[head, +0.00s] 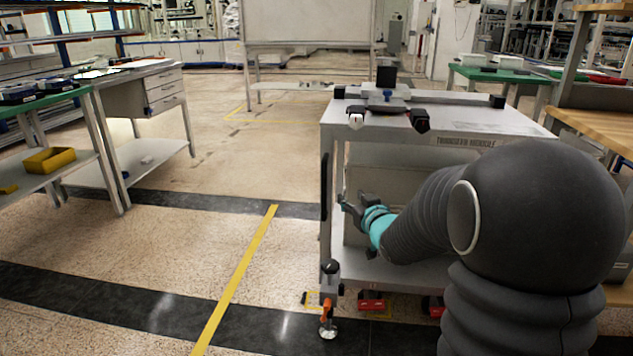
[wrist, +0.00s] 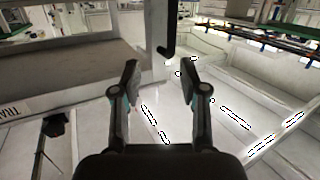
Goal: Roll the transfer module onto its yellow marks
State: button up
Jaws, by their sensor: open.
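The transfer module (head: 470,142), a pale grey cart with its name on the front edge, stands right of centre in the head view. A black upright handle (head: 324,172) is on its left side. My arm reaches across its front, and my gripper (head: 350,203) is near the left post, below the top. In the wrist view my gripper (wrist: 160,82) is open and empty; a dark bar (wrist: 168,35), likely the handle, shows beyond the fingertips, apart from them. Yellow marks (head: 312,294) show on the floor by the front left caster (head: 328,318); my arm hides part of the cart.
A long yellow floor line (head: 240,270) runs left of the cart. A farther yellow outline (head: 237,118) lies behind. Workbenches stand at the left (head: 160,75) and right (head: 600,130). Floor between left bench and cart is clear.

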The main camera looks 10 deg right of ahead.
aim_at(326, 181)
jog(key=w+a, duration=0.1)
jog(key=w, duration=0.4)
jog(key=w+a+f+y, duration=0.1)
jog(key=w+a, duration=0.1)
jog(key=w, duration=0.3)
jog(key=w+a+f+n+t+y, duration=0.1)
jog(key=w, duration=0.4)
jog(key=shift+w+a+f+p, duration=0.1)
jog(key=shift+w+a+p, duration=0.15)
jog(key=shift+p, duration=0.1)
grip_shut()
